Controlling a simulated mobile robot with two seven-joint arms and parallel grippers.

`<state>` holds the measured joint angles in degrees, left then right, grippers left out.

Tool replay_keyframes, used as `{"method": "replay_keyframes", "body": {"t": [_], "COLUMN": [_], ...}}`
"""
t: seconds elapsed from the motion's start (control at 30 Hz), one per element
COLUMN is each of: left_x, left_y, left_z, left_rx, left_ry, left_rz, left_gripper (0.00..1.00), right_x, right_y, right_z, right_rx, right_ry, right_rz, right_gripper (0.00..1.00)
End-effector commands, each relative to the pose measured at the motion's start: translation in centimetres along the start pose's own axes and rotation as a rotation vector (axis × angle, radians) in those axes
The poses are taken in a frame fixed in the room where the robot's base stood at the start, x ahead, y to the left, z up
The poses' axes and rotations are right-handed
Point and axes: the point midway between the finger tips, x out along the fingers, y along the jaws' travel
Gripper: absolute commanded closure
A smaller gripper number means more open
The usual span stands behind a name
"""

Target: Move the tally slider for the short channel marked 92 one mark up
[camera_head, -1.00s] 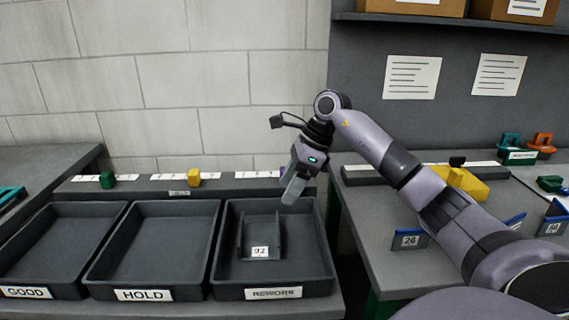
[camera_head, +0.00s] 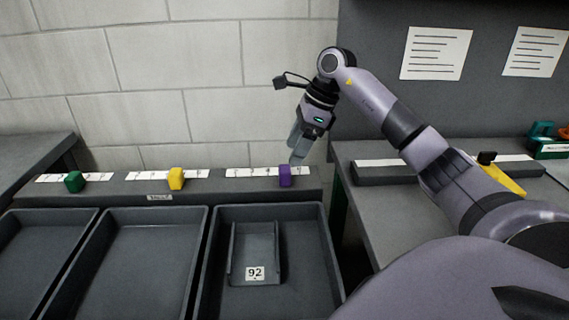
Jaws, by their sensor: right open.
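The short channel marked 92 (camera_head: 255,250) lies in the right-hand tray (camera_head: 312,290), the one labelled REWORK in the earlier frame. Behind the trays a tally rail (camera_head: 135,189) carries three sliders on white marked scales. The purple slider (camera_head: 285,177) is behind the REWORK tray, right of the middle of its scale. The yellow slider (camera_head: 176,179) and the green slider (camera_head: 74,182) are farther left. My right gripper (camera_head: 296,160) is open, pointing down just above and behind the purple slider; I cannot tell whether it touches. My left gripper is out of view.
The middle tray (camera_head: 138,262) and left tray (camera_head: 40,258) look empty. A block wall stands behind the rail. To the right, past a gap, is a bench with a dark rail (camera_head: 440,168) and a yellow object (camera_head: 503,180) partly behind my arm.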

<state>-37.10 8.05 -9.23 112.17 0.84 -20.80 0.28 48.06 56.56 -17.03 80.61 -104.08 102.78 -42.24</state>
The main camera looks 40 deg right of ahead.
Motion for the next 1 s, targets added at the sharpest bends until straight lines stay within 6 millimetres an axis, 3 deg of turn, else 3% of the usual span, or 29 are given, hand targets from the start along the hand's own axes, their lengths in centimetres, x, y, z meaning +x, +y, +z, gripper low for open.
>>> {"method": "replay_keyframes", "body": {"t": [0.5, 0.87, 1.0], "left_x": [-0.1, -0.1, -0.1], "left_y": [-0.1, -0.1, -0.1], "left_z": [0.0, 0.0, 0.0], "left_rx": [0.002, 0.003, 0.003], "left_ry": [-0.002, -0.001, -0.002], "left_rz": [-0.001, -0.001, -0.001], "left_gripper": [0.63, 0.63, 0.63], "right_x": [6.4, 7.1, 7.1], "right_y": [0.1, 0.0, 0.0], "right_z": [0.0, 0.0, 0.0], "right_rx": [0.001, 0.000, 0.000], "right_ry": [-0.001, -0.001, -0.001], "right_rz": [0.003, 0.000, 0.000], "right_gripper": [0.32, 0.32, 0.74]}}
